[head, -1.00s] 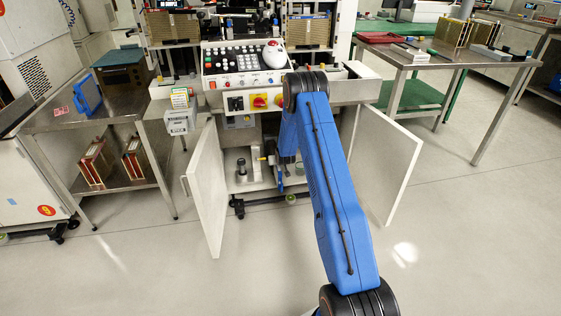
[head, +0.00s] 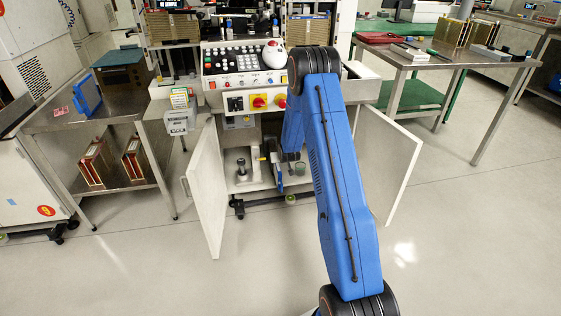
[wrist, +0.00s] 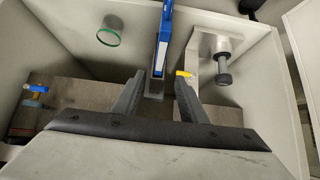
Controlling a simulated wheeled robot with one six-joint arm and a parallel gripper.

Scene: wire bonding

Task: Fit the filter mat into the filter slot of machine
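A narrow blue-edged panel with a pale face, which I take to be the filter mat (wrist: 162,48), stands edge-on inside the open cabinet of the machine (head: 277,172). Its lower end meets a grey block (wrist: 154,88), likely the filter slot; how deep it sits cannot be told. My gripper (wrist: 161,78) is in front of it, with one finger on each side and a visible gap to the panel. The gripper looks open and empty. In the head view, my blue arm reaches into the cabinet and the fingers are hard to make out.
Two open cabinet doors (head: 207,188) (head: 386,165) flank the opening. Inside are a metal bracket with a dark knob (wrist: 223,72), a yellow handle (wrist: 184,74), a green-rimmed cup (wrist: 109,36) and a blue-handled valve (wrist: 37,88). A blue frame (head: 87,95) is on the left table.

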